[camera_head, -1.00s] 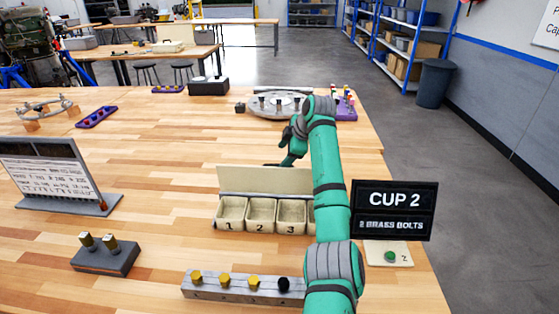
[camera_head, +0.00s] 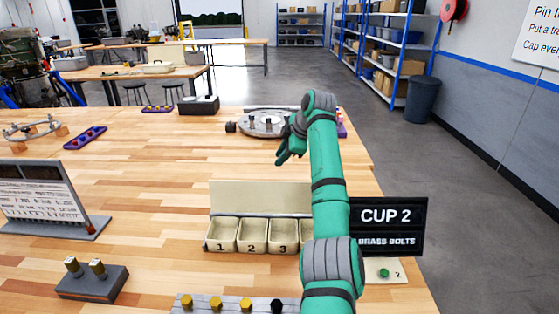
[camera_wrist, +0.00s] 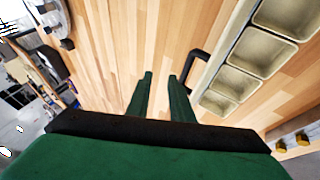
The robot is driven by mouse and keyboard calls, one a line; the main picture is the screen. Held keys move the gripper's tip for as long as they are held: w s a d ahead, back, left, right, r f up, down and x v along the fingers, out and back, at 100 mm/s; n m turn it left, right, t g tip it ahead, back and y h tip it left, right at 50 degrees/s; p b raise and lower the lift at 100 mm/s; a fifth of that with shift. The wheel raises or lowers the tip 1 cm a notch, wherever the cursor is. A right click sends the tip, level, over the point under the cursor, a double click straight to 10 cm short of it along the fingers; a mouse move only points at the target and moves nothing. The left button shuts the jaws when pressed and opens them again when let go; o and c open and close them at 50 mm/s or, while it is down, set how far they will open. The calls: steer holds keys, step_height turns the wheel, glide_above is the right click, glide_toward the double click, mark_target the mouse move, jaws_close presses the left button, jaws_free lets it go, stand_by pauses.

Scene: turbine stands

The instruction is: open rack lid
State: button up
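The rack (camera_head: 207,246) is a row of pale numbered cups on the table in the head view. Its pale lid (camera_head: 258,198) stands raised along the back of the cups, so cups 1, 2 and 3 are uncovered. My arm hides the right end. In the wrist view the lid (camera_wrist: 232,42) is seen nearly edge-on, with a black handle (camera_wrist: 197,66) on its far side. My gripper (camera_head: 281,160) hangs behind and above the lid. In the wrist view its two green fingers (camera_wrist: 160,76) are apart with nothing between them; the handle is just right of them.
A sign reading CUP 2, brass bolts (camera_head: 388,228) is at the right. A bolt rail (camera_head: 235,306) lies in front of the rack. A two-peg block (camera_head: 92,281) and a text board (camera_head: 45,196) stand left. A round turbine stand (camera_head: 262,122) is behind.

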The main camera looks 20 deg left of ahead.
steer(key=shift+w+d+r, duration=0.1)
steer(key=shift+d+r, duration=0.05)
steer(key=shift+r, duration=0.3)
steer(key=shift+w+d+r, duration=0.1)
steer(key=shift+d+r, duration=0.05)
steer(key=shift+r, duration=0.3)
steer(key=v, duration=1)
steer(key=shift+r, duration=0.35)
steer(key=shift+s+d, duration=0.15)
